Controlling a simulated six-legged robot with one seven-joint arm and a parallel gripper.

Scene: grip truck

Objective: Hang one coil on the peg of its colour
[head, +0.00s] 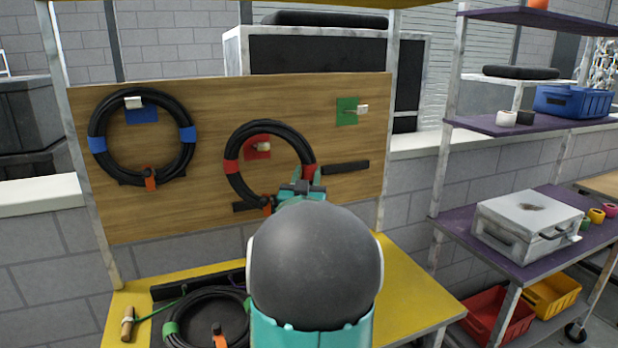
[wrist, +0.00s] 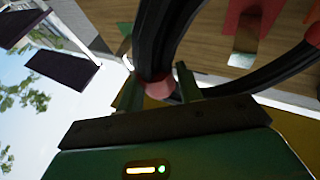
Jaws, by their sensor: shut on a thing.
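A black coil with red bands (head: 235,146) is upright against the wooden board in the head view. My gripper (head: 303,187) is shut on its right side, at a red band (wrist: 155,90). The red peg (head: 263,147) shows inside the coil's ring, below its top; whether the coil rests on it I cannot tell. The red peg (wrist: 243,45) also shows in the wrist view. A coil with blue bands (head: 93,125) hangs around the blue peg (head: 133,102). The green peg (head: 361,109) is bare. A coil with green bands (head: 177,311) lies on the yellow bench.
The wooden board (head: 200,95) stands behind the yellow bench (head: 400,285). Dark bars stick out near the held coil, one at right (head: 346,167). A purple-shelved rack (head: 445,205) at right holds a silver case (head: 528,222) and bins.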

